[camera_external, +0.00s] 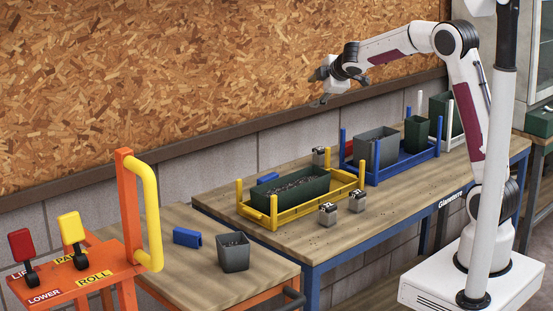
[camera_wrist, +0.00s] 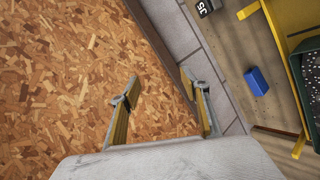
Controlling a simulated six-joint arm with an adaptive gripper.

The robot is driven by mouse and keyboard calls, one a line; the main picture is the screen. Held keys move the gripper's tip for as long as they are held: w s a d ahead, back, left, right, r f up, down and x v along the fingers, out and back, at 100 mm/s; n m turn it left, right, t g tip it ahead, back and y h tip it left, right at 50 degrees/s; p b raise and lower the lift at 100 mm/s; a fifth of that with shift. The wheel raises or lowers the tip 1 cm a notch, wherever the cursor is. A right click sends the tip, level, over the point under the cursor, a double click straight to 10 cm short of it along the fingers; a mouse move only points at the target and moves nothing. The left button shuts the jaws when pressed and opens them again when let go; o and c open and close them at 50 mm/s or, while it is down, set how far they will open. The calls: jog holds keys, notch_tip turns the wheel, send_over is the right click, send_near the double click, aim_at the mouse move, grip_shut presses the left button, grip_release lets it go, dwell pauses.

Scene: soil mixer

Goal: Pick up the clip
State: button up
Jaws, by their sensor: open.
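Two blue clip-like pieces show in the external view. One blue clip (camera_external: 187,237) lies on the front wooden table beside a small grey pot. Another blue piece (camera_external: 267,178) lies behind the yellow tray on the farther table. The wrist view shows one blue piece (camera_wrist: 257,81) on the wood, right of my fingers, near the yellow tray. My gripper (camera_external: 319,88) is raised high near the chipboard wall, well above the tables. Its fingers (camera_wrist: 162,86) are spread apart with nothing between them.
The yellow tray (camera_external: 290,218) holds a green planter (camera_external: 290,188). A blue tray (camera_external: 405,168) with containers stands behind it. Small metal cubes (camera_external: 357,201) and a grey pot (camera_external: 233,252) stand nearby. An orange lever stand (camera_external: 135,210) is front left. The chipboard wall (camera_wrist: 60,90) is close.

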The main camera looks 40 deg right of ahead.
jog(key=w+a+n+t+y, duration=0.1)
jog(key=w+a+n+y, duration=0.1)
jog(key=w+a+n, duration=0.3)
jog(key=w+a+n+t+y, duration=0.1)
jog(key=w+a+n+t, duration=0.15)
jog(key=w, duration=0.45)
jog(key=w+a+f+n+g+y, duration=0.3)
jog(key=w+a+f+n+y, duration=0.25)
jog(key=a+n, duration=0.5)
jog(key=n+g+h, duration=0.2)
jog(key=n+g, duration=0.8)
jog(key=n, duration=1)
send_over(275, 175)
notch_tip(275, 175, down, 12)
jog(key=shift+r, duration=0.25)
jog(key=shift+n, duration=0.3)
